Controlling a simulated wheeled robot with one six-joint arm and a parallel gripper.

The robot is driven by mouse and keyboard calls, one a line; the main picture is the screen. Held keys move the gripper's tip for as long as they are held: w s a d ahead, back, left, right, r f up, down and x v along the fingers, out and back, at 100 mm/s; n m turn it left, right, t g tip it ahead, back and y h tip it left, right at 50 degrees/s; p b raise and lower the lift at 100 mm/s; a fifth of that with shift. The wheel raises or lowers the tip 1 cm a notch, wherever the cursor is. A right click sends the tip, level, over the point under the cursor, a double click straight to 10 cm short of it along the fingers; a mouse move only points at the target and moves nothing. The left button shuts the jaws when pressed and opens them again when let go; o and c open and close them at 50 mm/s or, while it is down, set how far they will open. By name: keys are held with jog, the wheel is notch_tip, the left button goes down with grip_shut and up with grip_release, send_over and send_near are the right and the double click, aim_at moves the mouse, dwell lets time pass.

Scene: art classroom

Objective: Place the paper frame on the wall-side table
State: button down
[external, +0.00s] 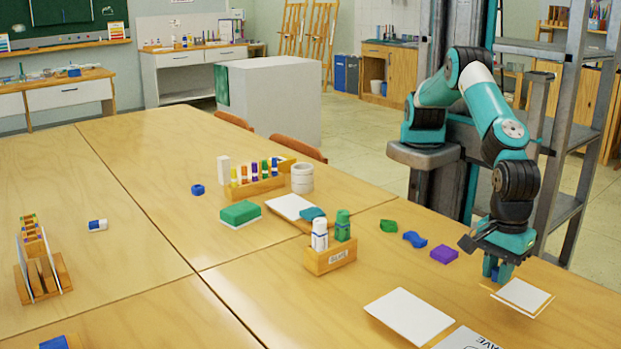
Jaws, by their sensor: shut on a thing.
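The paper frame (523,296), a white sheet with a thin wooden border, is at the right of the big front table. My gripper (497,276) points down and is shut on its far left edge. A narrow gap seems to show under the frame, but I cannot tell for sure whether it touches the table. The fingertips are partly hidden. Two wood-topped tables stand along the back walls: a white one (190,68) at back centre and another (64,96) at the left. I cannot tell which is the wall-side table.
The front table (130,240) holds a marker rack (258,187), a small box with two bottles (330,260), a green block (240,212), coloured pieces and white sheets (409,316). A grey metal shelf (572,130) stands behind my arm. A white block (275,100) stands on the open floor.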

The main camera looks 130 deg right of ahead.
aim_at(490, 302)
jog(key=shift+f, duration=2.25)
jog(key=shift+f, duration=0.1)
jog(key=c, duration=1)
grip_release()
notch_tip(490, 302, up, 12)
jog(key=shift+r, duration=0.1)
